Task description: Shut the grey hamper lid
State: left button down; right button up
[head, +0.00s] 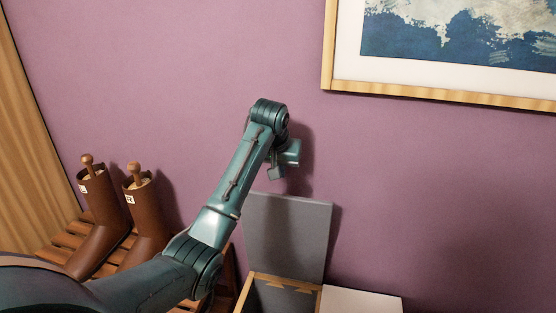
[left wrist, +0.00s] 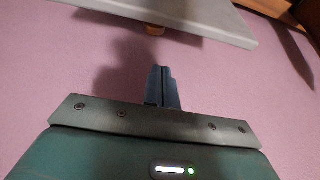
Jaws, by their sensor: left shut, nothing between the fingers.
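The grey hamper lid (head: 290,235) stands open, upright near the purple wall. The hamper's box (head: 250,284) is below it, its inside showing and its front cut off by the picture's bottom edge. My left gripper (head: 276,173) is just above the lid's top edge, close to the wall. In the left wrist view its fingers (left wrist: 162,88) are shut with nothing between them. A pale grey panel (left wrist: 190,18), which looks like the lid, crosses the top of that view, apart from the fingertips. My right gripper is not in view.
Two brown boots (head: 147,215) stand on a slatted wooden rack (head: 66,241) to the left. A white surface (head: 360,301) lies right of the hamper. A framed picture (head: 440,92) hangs at upper right. The wall between is bare.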

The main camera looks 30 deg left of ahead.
pick_arm(q)
jog(key=shift+s+d+f+p, duration=0.15)
jog(key=shift+s+f+p, duration=0.3)
jog(key=shift+f, duration=0.5)
jog(key=shift+s+d+f+p, duration=0.1)
jog(key=shift+s+f+p, duration=0.35)
jog(key=shift+f, duration=0.5)
jog(key=shift+s, duration=0.15)
jog(key=shift+f, duration=0.1)
